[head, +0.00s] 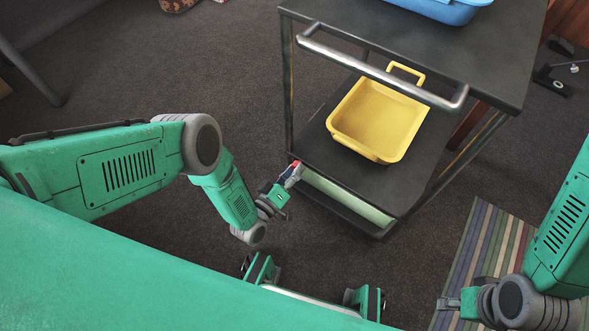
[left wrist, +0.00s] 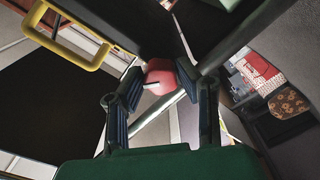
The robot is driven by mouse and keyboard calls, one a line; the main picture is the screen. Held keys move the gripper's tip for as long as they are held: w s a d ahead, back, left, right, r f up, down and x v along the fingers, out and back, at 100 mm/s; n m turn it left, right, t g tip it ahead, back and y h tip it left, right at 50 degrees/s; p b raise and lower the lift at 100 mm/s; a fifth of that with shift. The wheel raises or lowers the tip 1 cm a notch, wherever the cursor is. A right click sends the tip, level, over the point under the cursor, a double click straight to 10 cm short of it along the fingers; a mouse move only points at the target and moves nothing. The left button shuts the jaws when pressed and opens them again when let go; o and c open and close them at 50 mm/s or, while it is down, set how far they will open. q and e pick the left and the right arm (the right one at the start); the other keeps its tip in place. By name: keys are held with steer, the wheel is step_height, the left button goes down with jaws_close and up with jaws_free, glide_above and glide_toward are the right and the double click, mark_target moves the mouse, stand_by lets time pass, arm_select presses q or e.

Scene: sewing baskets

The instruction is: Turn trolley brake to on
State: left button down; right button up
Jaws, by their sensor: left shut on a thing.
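The dark trolley (head: 330,168) stands ahead, with a metal push handle (head: 385,72) along its upper edge. At its near left lower corner is a small red brake knob (head: 297,166), mostly covered by my gripper. In the left wrist view the round red knob (left wrist: 160,69) has a white pointer bar and sits between the fingertips. My left gripper (head: 287,180) is shut on this knob; it also shows in the left wrist view (left wrist: 158,92). My right gripper (head: 450,303) is at the lower right, away from the trolley; its opening is unclear.
A yellow basket (head: 378,118) sits on the lower shelf; its handle shows in the left wrist view (left wrist: 68,50). A blue container (head: 440,8) is on the top shelf. A striped rug (head: 470,265) lies at right. The dark carpet (head: 190,70) at left is mostly clear.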

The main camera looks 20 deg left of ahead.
arm_select(q)
steer(key=shift+s+f+m, duration=0.15)
steer(key=shift+f+m, duration=0.05)
steer(key=shift+m, duration=2.3)
steer(key=shift+s+f+m, duration=0.1)
steer(key=shift+f+m, duration=0.05)
steer(key=shift+m, duration=2.35)
steer(key=c, duration=1.2)
jaws_free()
steer(key=shift+w+a+r, duration=0.1)
steer(key=shift+w, duration=0.05)
steer(key=shift+r, duration=0.15)
step_height(320, 180, up, 10)
steer(key=shift+f, duration=0.2)
